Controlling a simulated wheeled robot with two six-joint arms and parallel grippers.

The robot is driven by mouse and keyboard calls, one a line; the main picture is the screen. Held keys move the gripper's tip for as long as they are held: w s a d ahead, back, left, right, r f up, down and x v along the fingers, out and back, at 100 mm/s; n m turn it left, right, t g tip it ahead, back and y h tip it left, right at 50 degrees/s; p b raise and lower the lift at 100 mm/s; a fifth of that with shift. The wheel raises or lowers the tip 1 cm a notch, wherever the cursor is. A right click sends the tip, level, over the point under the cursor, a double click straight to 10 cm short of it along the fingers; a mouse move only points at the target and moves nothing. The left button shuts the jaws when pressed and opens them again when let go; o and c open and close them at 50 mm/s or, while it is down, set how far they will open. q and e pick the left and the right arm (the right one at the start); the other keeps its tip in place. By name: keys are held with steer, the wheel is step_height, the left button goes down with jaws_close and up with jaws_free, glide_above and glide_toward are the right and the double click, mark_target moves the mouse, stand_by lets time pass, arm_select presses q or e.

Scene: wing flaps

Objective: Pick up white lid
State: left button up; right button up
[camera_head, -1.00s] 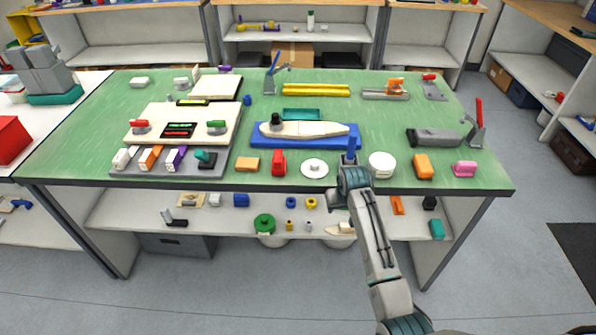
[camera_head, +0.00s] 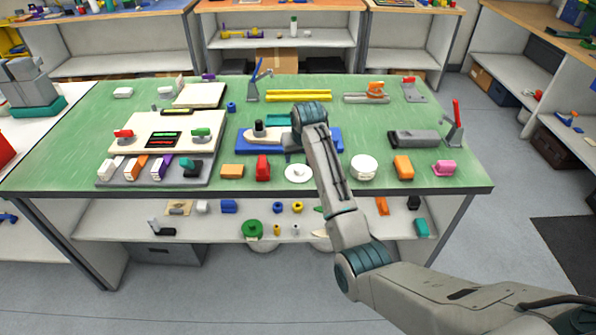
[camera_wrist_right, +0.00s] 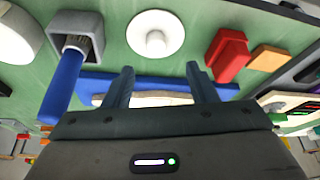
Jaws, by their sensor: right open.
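The white lid (camera_head: 298,173), a flat round disc with a small central knob, lies on the green tabletop near its front edge. It also shows in the right wrist view (camera_wrist_right: 155,34), top centre, beyond the fingertips. My right gripper (camera_wrist_right: 160,82) is open and empty, its two dark fingers apart. In the head view my right gripper (camera_head: 293,150) is mostly hidden behind its own wrist, over the blue tray area behind the lid. The lid is apart from the fingers. My left gripper is not in view.
A red block (camera_head: 263,168) and an orange block (camera_head: 232,171) lie left of the lid. A white round container (camera_head: 364,167) stands to its right. A grey socket with a blue bar (camera_wrist_right: 65,80) is close by. A blue tray (camera_head: 330,140) lies behind.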

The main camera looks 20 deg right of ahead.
mark_target(299, 168)
steer(key=shift+x, duration=0.85)
steer(key=shift+d+f+p, duration=0.1)
steer(key=shift+f+p, duration=0.2)
steer(key=shift+p, duration=0.1)
steer(key=x, duration=0.1)
steer(key=p+x, duration=0.1)
steer(key=x, duration=0.1)
steer(key=shift+s+d+f+p, duration=0.2)
steer(key=shift+f+p, duration=0.05)
steer(key=shift+p, duration=0.05)
steer(key=shift+w+f, duration=0.25)
steer(key=shift+f, duration=0.4)
steer(key=shift+r, duration=0.1)
steer(key=c, duration=1.1)
